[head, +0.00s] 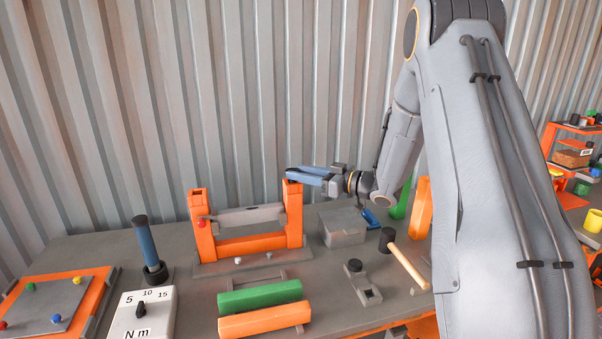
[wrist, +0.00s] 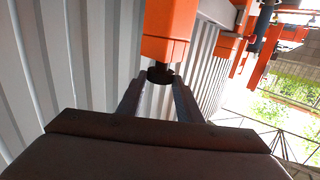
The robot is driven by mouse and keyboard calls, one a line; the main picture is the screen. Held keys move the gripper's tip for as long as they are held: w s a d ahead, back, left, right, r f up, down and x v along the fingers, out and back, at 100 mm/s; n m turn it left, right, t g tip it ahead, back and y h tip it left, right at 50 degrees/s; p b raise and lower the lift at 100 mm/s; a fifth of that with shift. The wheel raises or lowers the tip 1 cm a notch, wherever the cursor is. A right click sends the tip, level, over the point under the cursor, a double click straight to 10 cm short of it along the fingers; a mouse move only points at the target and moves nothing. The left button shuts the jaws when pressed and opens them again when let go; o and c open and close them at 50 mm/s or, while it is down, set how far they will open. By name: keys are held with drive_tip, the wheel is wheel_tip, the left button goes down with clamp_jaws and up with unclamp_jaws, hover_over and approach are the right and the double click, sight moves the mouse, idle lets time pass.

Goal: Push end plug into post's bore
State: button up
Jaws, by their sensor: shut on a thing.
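The orange post (head: 294,217) is the right upright of an orange frame on the bench. Its end fills the top centre of the wrist view (wrist: 170,35). My gripper (head: 291,175) is level with the top of this post, reaching in from the right. In the wrist view its two dark fingers (wrist: 160,84) are shut on the black end plug (wrist: 160,74). The plug is at the post's end face and appears to meet it. The bore is hidden, and I cannot tell how deep the plug sits. In the head view the gripper hides the plug.
A grey bar (head: 248,214) spans the frame's uprights; the left upright (head: 201,228) stands apart. A grey block (head: 342,228), a mallet (head: 406,262) and green and orange lumber pieces (head: 260,296) lie around. A blue-handled tool (head: 147,247) stands left. Corrugated wall is close behind.

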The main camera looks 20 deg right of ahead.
drive_tip(key=shift+f, duration=0.35)
drive_tip(key=o, duration=1.1)
drive_tip(key=shift+d, duration=0.1)
drive_tip(key=b+v, duration=0.3)
drive_tip(key=v, duration=0.4)
drive_tip(key=shift+s+d, duration=0.25)
drive_tip(key=shift+s, duration=0.05)
drive_tip(key=shift+w, duration=0.1)
